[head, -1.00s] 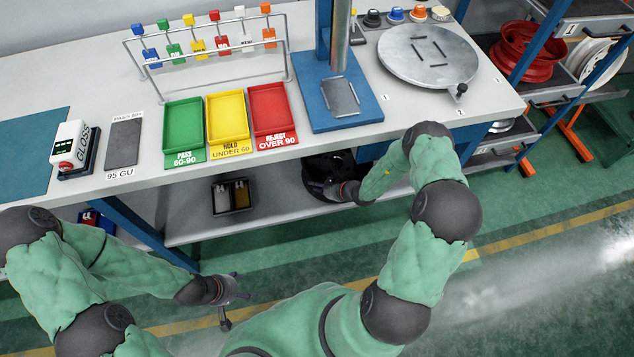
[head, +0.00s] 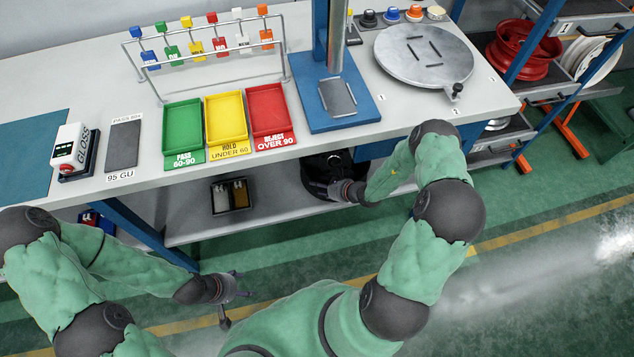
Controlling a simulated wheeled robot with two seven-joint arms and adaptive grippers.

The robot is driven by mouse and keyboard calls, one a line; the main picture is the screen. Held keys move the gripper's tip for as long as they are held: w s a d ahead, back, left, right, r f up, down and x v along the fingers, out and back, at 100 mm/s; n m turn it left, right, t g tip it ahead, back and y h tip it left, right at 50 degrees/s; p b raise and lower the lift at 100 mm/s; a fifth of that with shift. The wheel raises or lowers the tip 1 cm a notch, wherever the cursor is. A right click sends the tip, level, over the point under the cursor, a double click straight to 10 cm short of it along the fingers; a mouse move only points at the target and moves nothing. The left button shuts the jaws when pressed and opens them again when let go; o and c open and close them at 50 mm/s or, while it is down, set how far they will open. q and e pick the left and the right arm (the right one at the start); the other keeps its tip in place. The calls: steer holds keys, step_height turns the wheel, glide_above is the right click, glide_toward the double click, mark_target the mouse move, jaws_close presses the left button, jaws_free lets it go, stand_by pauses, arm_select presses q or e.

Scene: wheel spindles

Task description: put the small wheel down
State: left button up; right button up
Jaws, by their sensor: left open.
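A small black wheel (head: 318,172) sits on the lower shelf under the bench, partly hidden by the bench edge and my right arm. My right gripper (head: 341,191) is at the wheel's front right side. Its fingers are dark against the dark wheel, so I cannot tell whether they grip it or are apart from it. My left gripper (head: 240,287) is open and empty, out over the green floor in front of the bench.
The lower shelf (head: 275,215) also holds a bin with two compartments (head: 232,196), left of the wheel. Green (head: 183,130), yellow (head: 227,122) and red (head: 269,113) trays lie on the bench above. A round metal plate (head: 424,57) is at right. A rack holds a red wheel (head: 524,50).

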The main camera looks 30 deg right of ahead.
steer(key=p+v, duration=0.3)
steer(key=v, duration=0.5)
steer(key=s+a+f+n+g, duration=0.1)
steer(key=s+a+n+g, duration=1)
steer(key=s+a+n, duration=0.85)
steer(key=w+a+n, duration=0.1)
steer(key=n, duration=0.1)
steer(key=w+r+n+t, duration=0.1)
steer(key=w+n, duration=0.1)
steer(key=n, duration=0.1)
steer(key=w+a+n, duration=0.1)
steer(key=n, duration=0.2)
steer(key=shift+w+a+r+t, duration=0.3)
steer(key=shift+a+r+t, duration=0.05)
steer(key=shift+a+t, duration=0.05)
